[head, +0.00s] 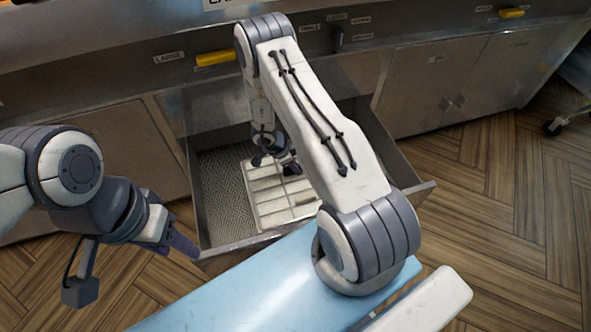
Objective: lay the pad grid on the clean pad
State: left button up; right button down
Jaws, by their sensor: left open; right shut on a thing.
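The pad grid (287,187), a pale frame with crossing bars, lies low and looks flat inside the open metal drawer. Cream surface shows between its bars; this looks like the clean pad, but I cannot tell whether the grid touches it. My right gripper (275,160) reaches down into the drawer and is shut on the grid at its far edge; its own arm partly hides the grid. My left gripper (180,243) is open and empty, outside the drawer near its front left corner.
The drawer (221,247) has raised metal walls and a perforated floor, bare on the left. Steel cabinets (440,85) with yellow handles (215,58) stand behind. The wooden floor (520,200) on the right is clear; a wheeled cart (570,105) stands at the far right.

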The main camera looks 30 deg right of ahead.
jog(key=c, duration=0.8)
grip_release()
jog(key=shift+s+a+f, duration=0.1)
jog(key=shift+s+f, duration=0.1)
jog(key=shift+o, duration=0.2)
jog(key=p+v, duration=0.5)
jog(key=v, duration=0.6)
jog(key=shift+w+r+p, duration=0.1)
jog(key=shift+p, duration=0.2)
jog(key=shift+a+r, duration=0.1)
jog(key=shift+r, duration=0.35)
jog(key=shift+w+r, duration=0.1)
